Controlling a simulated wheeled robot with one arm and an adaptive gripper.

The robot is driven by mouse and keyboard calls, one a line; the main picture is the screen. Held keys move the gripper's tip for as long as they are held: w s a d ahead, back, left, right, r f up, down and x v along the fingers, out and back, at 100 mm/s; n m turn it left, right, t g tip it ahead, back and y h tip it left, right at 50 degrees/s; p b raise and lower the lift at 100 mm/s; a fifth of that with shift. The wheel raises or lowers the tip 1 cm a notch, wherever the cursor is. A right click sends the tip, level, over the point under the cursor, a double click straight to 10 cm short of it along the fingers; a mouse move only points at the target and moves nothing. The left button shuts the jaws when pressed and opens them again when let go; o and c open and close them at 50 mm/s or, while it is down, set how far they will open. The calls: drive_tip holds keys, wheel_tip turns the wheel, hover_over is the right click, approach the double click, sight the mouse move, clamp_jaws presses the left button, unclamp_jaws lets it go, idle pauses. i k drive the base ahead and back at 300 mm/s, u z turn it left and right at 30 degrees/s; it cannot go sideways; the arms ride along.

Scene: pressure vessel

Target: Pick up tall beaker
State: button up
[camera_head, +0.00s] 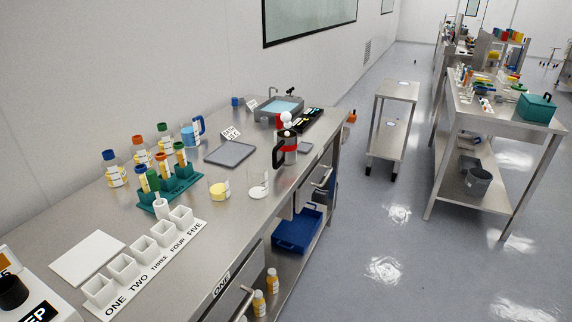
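Two clear glass beakers stand upright on the steel bench. The right one (258,184) looks a little taller and holds white contents. It stands near the bench's front edge. The left beaker (219,188) looks shorter and holds yellow contents. The two stand apart with a small gap between them. Which of them is meant as the tall beaker is not certain from this view. My gripper is not in view.
Behind the beakers are a grey tray (230,153) and a black-handled vessel with red parts (288,152). To the left are a teal rack (172,190) with capped bottles and a numbered strip of white cups (150,258). The aisle floor (390,235) is clear.

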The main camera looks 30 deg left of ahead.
sight(257, 180)
drive_tip(key=i, duration=2.4)
drive_tip(key=u, duration=4.95)
